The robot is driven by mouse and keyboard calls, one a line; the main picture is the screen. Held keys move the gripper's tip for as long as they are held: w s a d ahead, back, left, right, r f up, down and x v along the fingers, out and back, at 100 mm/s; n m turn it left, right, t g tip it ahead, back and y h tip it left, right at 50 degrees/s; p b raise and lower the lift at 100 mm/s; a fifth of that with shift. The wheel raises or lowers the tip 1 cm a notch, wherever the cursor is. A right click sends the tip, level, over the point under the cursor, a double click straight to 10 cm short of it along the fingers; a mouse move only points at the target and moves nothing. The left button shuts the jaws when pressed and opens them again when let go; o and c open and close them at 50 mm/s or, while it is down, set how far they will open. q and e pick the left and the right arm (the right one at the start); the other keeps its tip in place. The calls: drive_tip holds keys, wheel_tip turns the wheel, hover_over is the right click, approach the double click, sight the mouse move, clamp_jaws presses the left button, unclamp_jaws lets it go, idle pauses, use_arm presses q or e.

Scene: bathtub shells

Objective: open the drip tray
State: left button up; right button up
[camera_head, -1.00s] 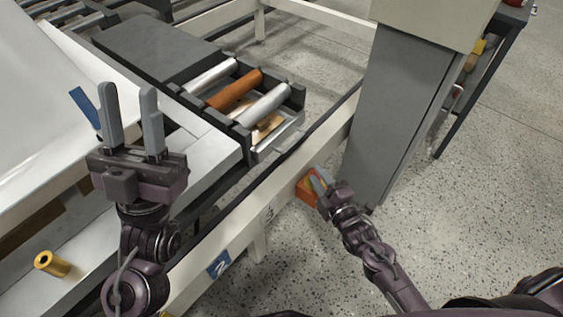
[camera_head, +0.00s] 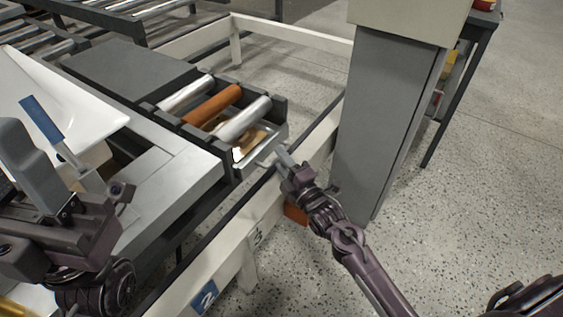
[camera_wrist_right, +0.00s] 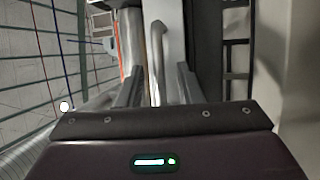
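The drip tray (camera_head: 262,152) is a shallow metal tray under the rollers at the near right end of the roller frame. A pale metal bar runs along its front edge. My right gripper (camera_head: 284,158) is just in front of that edge in the head view. In the right wrist view its two fingers (camera_wrist_right: 158,88) stand apart, with a metal bar (camera_wrist_right: 156,50) running lengthwise between them in the picture. I cannot tell whether they touch it. My left gripper (camera_head: 68,172) is open at the left, away from the tray, with nothing visible between its fingers.
Grey and orange rollers (camera_head: 213,104) lie above the tray. A white tub shell (camera_head: 75,95) is at the left. A grey post (camera_head: 378,125) stands right of my right gripper. A cream rail (camera_head: 268,202) runs below. An orange object (camera_head: 295,214) is partly hidden by my right arm.

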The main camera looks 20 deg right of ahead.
clamp_jaws()
drive_tip(key=shift+s, duration=0.1)
idle(0.3)
